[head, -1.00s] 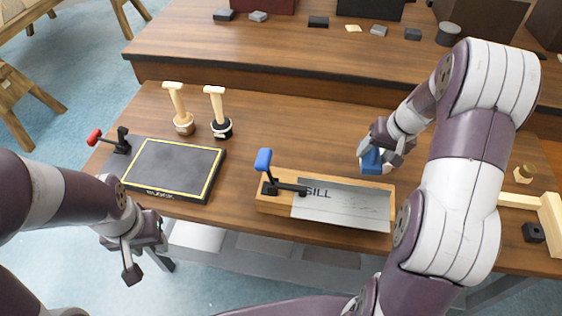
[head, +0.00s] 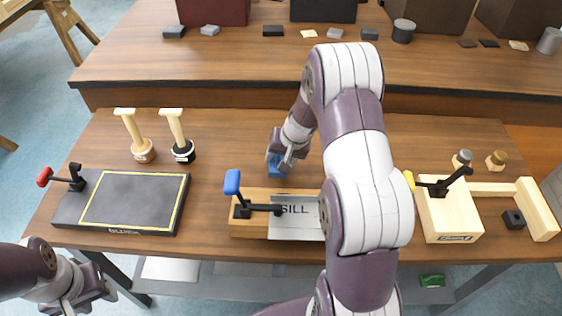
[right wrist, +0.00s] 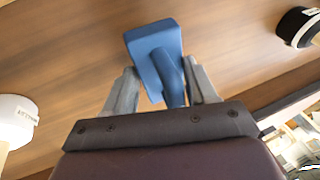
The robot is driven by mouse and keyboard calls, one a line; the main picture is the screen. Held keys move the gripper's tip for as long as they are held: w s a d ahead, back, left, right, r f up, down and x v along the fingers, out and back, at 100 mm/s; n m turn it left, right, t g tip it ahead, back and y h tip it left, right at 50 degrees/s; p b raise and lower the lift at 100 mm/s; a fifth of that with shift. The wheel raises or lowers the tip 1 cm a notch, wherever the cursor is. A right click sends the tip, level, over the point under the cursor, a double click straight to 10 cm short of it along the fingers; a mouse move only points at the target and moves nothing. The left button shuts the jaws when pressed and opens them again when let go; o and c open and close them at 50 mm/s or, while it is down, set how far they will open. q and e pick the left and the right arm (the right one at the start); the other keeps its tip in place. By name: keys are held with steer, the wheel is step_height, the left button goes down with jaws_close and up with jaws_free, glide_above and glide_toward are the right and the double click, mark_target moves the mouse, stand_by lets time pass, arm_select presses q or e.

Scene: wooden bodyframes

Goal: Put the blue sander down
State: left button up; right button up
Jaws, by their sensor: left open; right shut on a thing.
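The blue sander (head: 277,167) is between the fingers of my right gripper (head: 287,163), behind the left end of the board marked SILL. In the right wrist view the blue sander (right wrist: 155,55) shows its flat block and its stem, with the fingers of the right gripper (right wrist: 160,90) shut on it. The wooden table top is behind it there. I cannot tell whether the sander touches the table. My left gripper (head: 97,292) is open and empty, low at the left, in front of the table's edge.
The SILL board (head: 290,208) has a blue-handled clamp (head: 233,183) and is partly hidden by my right arm. A black pad (head: 130,202) and two wooden-handled tools (head: 142,150) (head: 182,152) stand left. A yellow-handled clamp block (head: 450,215) stands right.

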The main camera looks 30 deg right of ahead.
step_height(320, 180, down, 2)
steer(key=shift+w+f, duration=0.1)
steer(key=shift+f, duration=0.15)
steer(key=shift+f+b, duration=0.15)
steer(key=shift+b, duration=0.25)
steer(key=shift+f+b, duration=0.45)
steer(key=shift+b, duration=0.05)
steer(key=o, duration=1.3)
steer(key=shift+r, duration=0.1)
steer(key=shift+c, duration=0.2)
steer(key=shift+o, duration=0.6)
